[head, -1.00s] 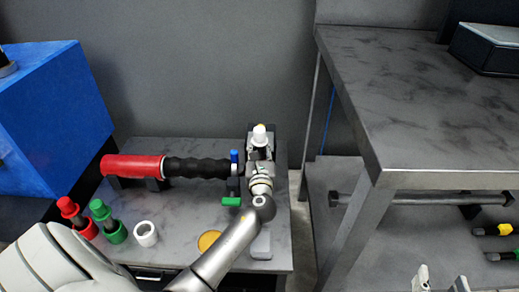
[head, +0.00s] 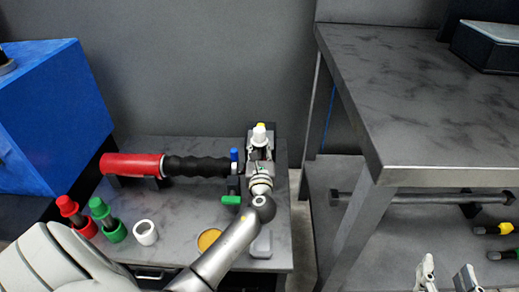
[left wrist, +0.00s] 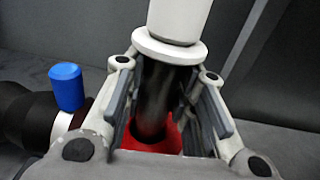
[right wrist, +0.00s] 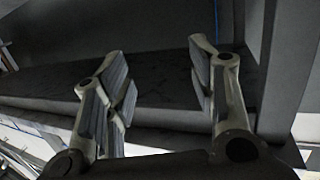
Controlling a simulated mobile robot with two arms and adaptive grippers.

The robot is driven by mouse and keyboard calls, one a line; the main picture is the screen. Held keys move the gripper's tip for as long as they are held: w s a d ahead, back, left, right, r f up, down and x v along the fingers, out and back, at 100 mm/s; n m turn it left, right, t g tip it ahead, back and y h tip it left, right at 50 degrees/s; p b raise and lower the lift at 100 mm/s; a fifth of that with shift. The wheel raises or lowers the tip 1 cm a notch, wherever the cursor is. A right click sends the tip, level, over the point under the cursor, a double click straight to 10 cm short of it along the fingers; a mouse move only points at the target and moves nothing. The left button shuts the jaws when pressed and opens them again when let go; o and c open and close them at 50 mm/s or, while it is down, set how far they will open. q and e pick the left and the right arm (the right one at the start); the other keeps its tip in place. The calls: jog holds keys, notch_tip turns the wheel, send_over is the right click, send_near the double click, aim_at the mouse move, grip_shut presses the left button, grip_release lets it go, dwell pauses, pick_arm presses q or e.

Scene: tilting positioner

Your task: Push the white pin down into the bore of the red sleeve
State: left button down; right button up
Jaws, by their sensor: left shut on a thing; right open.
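The white pin (left wrist: 178,22) stands upright in the left wrist view, with a white head, a wide white flange and a dark shaft. Its white top also shows in the head view (head: 259,134). My left gripper (left wrist: 152,98) is shut on the dark shaft below the flange. The red sleeve (left wrist: 190,140) lies below, partly hidden by the fingers. The shaft's lower end reaches the sleeve's opening, and a length of shaft shows between flange and sleeve. How deep it sits is hidden. My right gripper (right wrist: 160,95) is open and empty, at the lower right of the head view (head: 447,280).
A red cylinder with a black ribbed part (head: 195,167) lies left of the fixture, beside a blue knob (head: 234,155) and green tab (head: 231,200). Red (head: 68,207) and green (head: 101,208) pieces and a white ring (head: 146,233) stand front left. A raised grey table (head: 430,110) is right.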

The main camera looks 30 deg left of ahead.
pick_arm(q)
jog(key=shift+f, duration=0.1)
pick_arm(e)
jog(key=shift+w+a+r+t, duration=0.1)
jog(key=shift+r+t, duration=0.15)
jog(key=shift+r, duration=0.2)
jog(key=shift+w+a+r+t, duration=0.1)
jog(key=shift+r+t, duration=0.15)
jog(key=shift+r, duration=0.15)
pick_arm(q)
jog(key=shift+f+b, duration=0.15)
jog(key=shift+b, duration=0.15)
pick_arm(e)
jog(key=shift+r+t, duration=0.3)
jog(key=shift+r, duration=0.15)
pick_arm(q)
jog(key=shift+f, duration=0.2)
pick_arm(e)
jog(key=shift+a+r+y, duration=0.1)
jog(key=shift+r+y, duration=0.3)
jog(key=shift+r, duration=0.2)
jog(key=shift+r+t, duration=0.25)
jog(key=shift+t, duration=0.15)
pick_arm(q)
jog(key=shift+f+b, duration=0.25)
jog(key=shift+b, duration=0.1)
pick_arm(e)
jog(key=shift+a+r+t, duration=0.1)
jog(key=shift+r+t, duration=0.3)
jog(key=shift+r, duration=0.25)
